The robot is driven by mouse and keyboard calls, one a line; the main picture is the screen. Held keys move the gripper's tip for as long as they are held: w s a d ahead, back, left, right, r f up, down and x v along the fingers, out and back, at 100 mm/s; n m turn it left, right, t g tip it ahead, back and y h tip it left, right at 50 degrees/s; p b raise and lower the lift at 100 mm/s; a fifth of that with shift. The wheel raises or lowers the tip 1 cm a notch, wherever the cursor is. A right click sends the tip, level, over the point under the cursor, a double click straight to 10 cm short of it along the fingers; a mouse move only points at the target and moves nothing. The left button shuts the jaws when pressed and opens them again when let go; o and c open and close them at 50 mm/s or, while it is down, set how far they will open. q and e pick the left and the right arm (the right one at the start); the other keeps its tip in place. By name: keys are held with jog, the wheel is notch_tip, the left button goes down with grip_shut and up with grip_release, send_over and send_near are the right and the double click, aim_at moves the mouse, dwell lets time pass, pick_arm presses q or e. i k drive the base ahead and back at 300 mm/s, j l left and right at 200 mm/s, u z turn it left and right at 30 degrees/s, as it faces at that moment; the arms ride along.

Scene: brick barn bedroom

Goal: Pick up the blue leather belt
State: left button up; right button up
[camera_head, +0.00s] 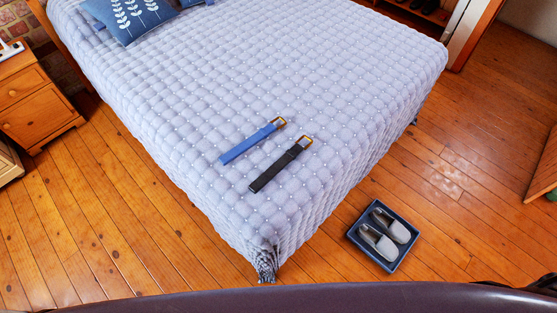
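The blue leather belt (249,143) lies flat on the quilted bed (330,70), near the bed's front corner. It is folded into a narrow strip, with its brass-coloured buckle at the upper right end. A black belt (276,169) of similar shape lies beside it, just to the lower right and roughly parallel, with a small gap between them. Neither of my grippers shows in the head view.
A dark blue tray (353,236) with grey slippers (379,242) stands on the wooden floor right of the bed. A wooden nightstand (36,100) stands at the left. A blue leaf-patterned pillow (128,18) lies on the bed. The quilt around the belts is clear.

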aim_at(263, 133)
jog(key=u, duration=1.1)
jog(key=k+l+u, duration=0.2)
jog(key=l, duration=0.15)
jog(key=l+u, duration=0.15)
jog(key=l, duration=0.25)
jog(key=k+l+u, duration=0.4)
jog(key=l, duration=0.25)
